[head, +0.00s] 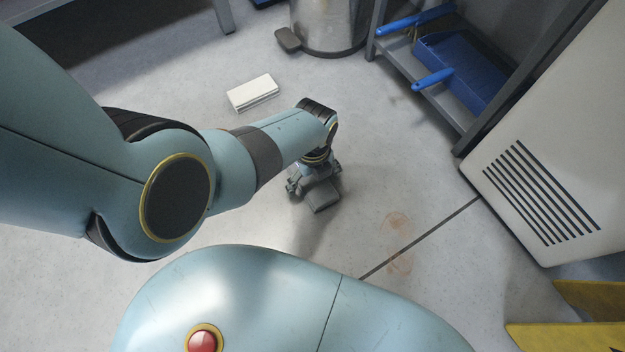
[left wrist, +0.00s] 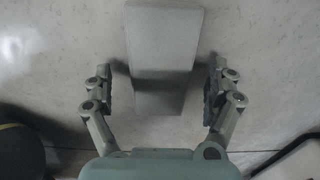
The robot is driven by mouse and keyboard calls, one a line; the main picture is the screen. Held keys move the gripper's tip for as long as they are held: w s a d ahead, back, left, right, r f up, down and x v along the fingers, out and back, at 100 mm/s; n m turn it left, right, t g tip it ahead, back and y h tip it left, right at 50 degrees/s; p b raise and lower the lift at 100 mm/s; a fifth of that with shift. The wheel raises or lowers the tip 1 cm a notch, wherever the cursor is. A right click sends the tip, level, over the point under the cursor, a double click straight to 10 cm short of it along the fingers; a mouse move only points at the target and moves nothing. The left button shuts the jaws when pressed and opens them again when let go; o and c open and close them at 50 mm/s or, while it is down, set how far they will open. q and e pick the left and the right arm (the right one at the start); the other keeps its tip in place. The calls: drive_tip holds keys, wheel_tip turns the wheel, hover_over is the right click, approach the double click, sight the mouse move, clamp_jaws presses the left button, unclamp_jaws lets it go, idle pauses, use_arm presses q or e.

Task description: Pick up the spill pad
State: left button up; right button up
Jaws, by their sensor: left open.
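A grey block-shaped pad, which looks like the spill pad (head: 325,200), lies on the floor below my left gripper (head: 316,182) in the head view; the gripper hides part of it. In the left wrist view the pad (left wrist: 164,45) runs from the top edge down between the two fingers of the left gripper (left wrist: 162,90). The fingers are open, one on each side, with a gap to the pad on both sides. My right gripper is not in view.
A white block (head: 252,93) lies on the floor. A steel pedal bin (head: 328,25) and a shelf with a blue dustpan (head: 455,65) stand behind. A white vented cabinet (head: 540,130) is at right. A brownish stain (head: 398,228) marks the floor; yellow pieces (head: 560,335) are at lower right.

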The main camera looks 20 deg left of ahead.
use_arm(q)
drive_tip(key=shift+c, duration=0.5)
drive_tip(key=c, duration=1.3)
